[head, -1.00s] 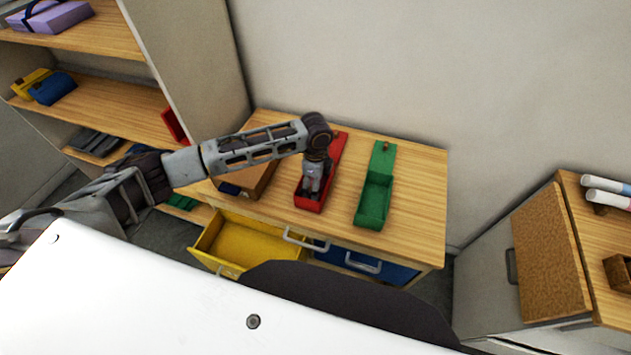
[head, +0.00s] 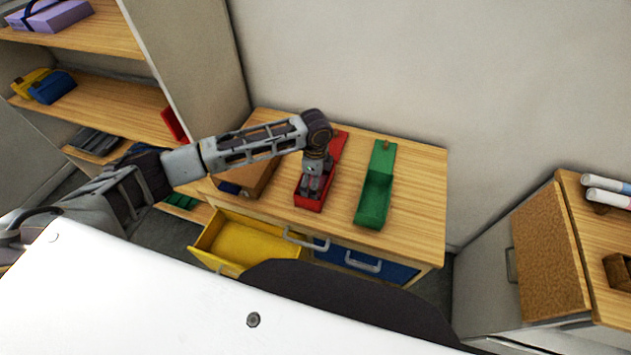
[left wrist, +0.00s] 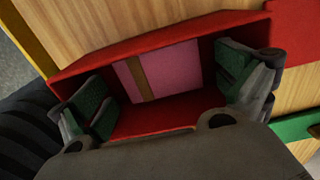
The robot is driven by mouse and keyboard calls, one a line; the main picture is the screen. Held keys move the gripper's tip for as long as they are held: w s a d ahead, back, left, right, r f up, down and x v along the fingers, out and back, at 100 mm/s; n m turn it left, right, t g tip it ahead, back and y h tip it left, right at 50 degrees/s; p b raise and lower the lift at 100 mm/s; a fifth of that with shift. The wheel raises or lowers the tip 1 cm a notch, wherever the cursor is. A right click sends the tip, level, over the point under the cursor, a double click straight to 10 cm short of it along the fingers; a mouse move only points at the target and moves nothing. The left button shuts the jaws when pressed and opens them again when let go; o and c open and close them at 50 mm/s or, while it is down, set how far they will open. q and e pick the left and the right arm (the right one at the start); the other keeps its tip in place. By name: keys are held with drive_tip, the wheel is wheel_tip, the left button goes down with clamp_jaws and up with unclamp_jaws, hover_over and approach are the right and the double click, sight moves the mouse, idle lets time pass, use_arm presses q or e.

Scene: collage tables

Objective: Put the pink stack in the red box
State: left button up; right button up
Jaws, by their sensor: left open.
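The red box (head: 301,202) stands on the wooden dresser top, with its lid open toward the wall; it also fills much of the left wrist view (left wrist: 150,50). The pink stack (left wrist: 172,72), with a brown band across it, lies inside the red box on its floor. My left gripper (head: 315,190) points down into the red box. In the left wrist view its two green-padded fingers (left wrist: 168,88) are spread wide, one on each side of the stack, with gaps between pads and stack. The stack is not clearly visible in the head view. My right gripper is out of view.
An open green box (head: 373,204) stands right of the red box, and a brown box (head: 262,180) stands left, partly behind my arm. A yellow drawer (head: 240,242) is pulled out below. The dresser top's right side is clear.

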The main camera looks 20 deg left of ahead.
use_arm(q)
wheel_tip(320, 180, up, 11)
drive_tip(key=shift+r, duration=0.15)
idle(0.4)
drive_tip(key=shift+s, duration=0.1)
idle(1.1)
